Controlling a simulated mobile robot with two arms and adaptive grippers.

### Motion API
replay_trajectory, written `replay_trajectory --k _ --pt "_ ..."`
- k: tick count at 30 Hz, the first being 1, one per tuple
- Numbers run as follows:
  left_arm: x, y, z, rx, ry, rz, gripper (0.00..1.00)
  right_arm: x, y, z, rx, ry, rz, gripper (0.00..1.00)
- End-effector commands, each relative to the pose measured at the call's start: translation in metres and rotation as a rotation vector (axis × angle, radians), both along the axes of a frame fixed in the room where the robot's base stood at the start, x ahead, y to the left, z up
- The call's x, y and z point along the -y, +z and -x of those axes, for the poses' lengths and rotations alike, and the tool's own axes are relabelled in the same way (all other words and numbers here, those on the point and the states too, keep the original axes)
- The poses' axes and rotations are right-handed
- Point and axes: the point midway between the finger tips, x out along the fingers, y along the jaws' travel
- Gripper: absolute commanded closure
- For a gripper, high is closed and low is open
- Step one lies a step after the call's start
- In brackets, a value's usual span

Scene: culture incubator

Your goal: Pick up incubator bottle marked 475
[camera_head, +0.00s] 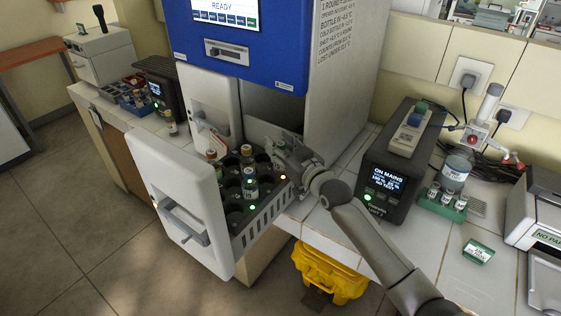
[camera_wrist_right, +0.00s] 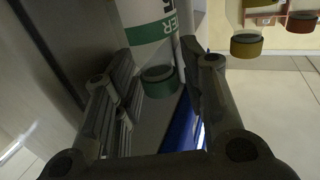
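The incubator drawer (camera_head: 262,217) is pulled out, with several small bottles standing in its holes. One bottle (camera_head: 250,186) has a pale label, and a red-capped bottle (camera_head: 212,155) stands further left. No 475 marking is readable. My right gripper (camera_head: 276,150) is at the drawer's right rear side, beside the bottles. In the right wrist view its fingers (camera_wrist_right: 158,88) are spread apart. A white-labelled bottle with a green band and dark green cap (camera_wrist_right: 158,82) shows between them, with no clear contact. My left gripper is not in view.
The white drawer front (camera_head: 176,190) stands to the left, and the blue incubator housing (camera_head: 240,62) overhangs behind. A black power unit (camera_head: 388,170) and a green vial rack (camera_head: 443,204) sit on the counter at right. A yellow bin (camera_head: 330,272) is below.

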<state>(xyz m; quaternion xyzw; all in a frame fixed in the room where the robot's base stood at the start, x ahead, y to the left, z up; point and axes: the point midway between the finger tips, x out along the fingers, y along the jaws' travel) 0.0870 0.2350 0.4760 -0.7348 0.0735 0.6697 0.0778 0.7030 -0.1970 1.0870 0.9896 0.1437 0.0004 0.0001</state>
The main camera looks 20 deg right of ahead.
Motion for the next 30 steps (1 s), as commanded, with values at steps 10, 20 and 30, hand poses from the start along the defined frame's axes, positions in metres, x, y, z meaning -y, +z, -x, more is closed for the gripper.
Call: replay_trajectory --k 10,20,30 --pt "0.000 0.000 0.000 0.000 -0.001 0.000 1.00 0.000 0.000 0.000 0.000 0.000 0.000 1.00" --pt "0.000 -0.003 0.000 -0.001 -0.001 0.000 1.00 0.000 0.015 0.000 0.005 0.001 -0.002 1.00" --pt "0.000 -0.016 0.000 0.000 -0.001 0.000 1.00 0.000 0.080 0.000 0.005 0.001 0.000 1.00"
